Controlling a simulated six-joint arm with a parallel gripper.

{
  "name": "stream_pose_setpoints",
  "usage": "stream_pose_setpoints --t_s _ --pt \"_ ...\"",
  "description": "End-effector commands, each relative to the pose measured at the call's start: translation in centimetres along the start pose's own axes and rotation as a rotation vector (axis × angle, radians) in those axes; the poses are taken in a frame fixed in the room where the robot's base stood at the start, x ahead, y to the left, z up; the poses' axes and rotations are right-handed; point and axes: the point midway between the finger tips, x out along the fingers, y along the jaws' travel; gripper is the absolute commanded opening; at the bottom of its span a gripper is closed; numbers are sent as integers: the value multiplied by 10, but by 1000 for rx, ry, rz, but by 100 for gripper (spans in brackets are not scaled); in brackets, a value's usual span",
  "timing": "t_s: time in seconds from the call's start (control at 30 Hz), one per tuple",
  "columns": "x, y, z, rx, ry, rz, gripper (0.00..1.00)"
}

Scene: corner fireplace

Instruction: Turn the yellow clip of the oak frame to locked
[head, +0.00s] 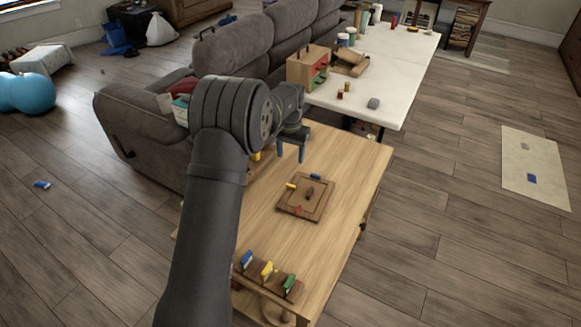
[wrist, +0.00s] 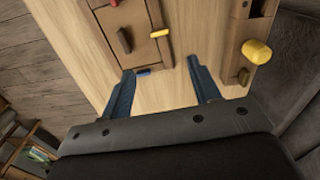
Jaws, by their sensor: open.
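The oak frame (head: 322,204) lies flat on the wooden table; part of it shows at the top of the wrist view (wrist: 109,27). Its yellow clip (head: 291,185) is on the left side in the head view, lying across the rim; it also shows in the wrist view (wrist: 160,33). A blue clip (head: 315,176), a red clip (head: 297,210) and a dark brown handle (head: 310,194) are also on the frame. My gripper (head: 291,159) is open and empty above the table, apart from the frame. In the wrist view its fingertips (wrist: 160,67) point toward the frame.
A rack with blue, yellow and green levers (head: 267,271) stands at the table's near end. A wooden fixture with a yellow knob (wrist: 257,51) is beside my gripper. A grey sofa (head: 150,128) borders the left; a white table (head: 375,85) stands behind.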

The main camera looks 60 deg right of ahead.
Motion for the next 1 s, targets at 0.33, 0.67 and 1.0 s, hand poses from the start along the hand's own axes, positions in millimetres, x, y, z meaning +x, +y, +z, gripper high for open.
stream_pose_setpoints --t_s 0.33,0.67,1.0 --pt "-34 0 0 0 0 0 56" --pt "-33 0 0 0 -1 0 56" --pt "10 0 1 0 -4 1 56"
